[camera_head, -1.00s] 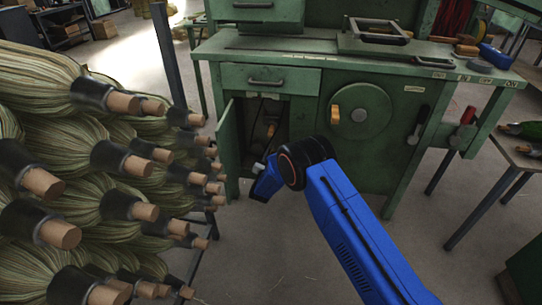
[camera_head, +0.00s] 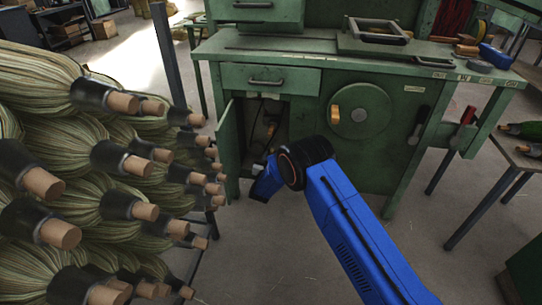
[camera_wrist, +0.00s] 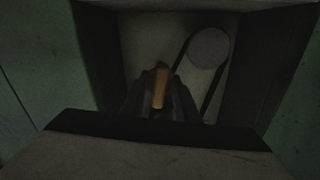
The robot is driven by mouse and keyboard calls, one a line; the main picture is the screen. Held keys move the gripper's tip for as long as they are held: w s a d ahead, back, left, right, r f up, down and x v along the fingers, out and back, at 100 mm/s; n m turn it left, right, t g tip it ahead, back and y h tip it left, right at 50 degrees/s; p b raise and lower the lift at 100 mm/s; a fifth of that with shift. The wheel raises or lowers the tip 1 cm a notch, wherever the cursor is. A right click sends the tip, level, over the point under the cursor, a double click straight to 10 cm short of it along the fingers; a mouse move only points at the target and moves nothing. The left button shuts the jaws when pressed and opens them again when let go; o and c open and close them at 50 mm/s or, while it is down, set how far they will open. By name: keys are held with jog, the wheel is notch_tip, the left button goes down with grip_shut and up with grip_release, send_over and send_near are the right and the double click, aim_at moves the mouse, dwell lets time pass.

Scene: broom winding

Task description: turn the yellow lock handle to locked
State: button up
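A yellow handle (camera_wrist: 159,85) stands almost upright, leaning slightly, inside a dim recess in the wrist view. The dark fingers of my gripper (camera_wrist: 160,104) lie on either side of it. The darkness hides whether they touch it. In the head view, my wrist is at the open compartment (camera_head: 281,112) of the green machine, and a small orange-brown part (camera_head: 270,122) shows dimly inside. My arm is away from that one.
A rack of brooms with wooden handle ends (camera_head: 60,234) fills the left side. The compartment's door (camera_head: 228,150) stands open at its left. A belt and round pulley (camera_wrist: 208,48) are behind the handle. A red-handled lever (camera_head: 468,116) is at the machine's right.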

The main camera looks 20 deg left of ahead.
jog(key=shift+o, duration=0.4)
jog(key=shift+s, duration=0.1)
jog(key=v, duration=1.7)
jog(key=shift+d, duration=0.15)
jog(key=shift+s, duration=0.15)
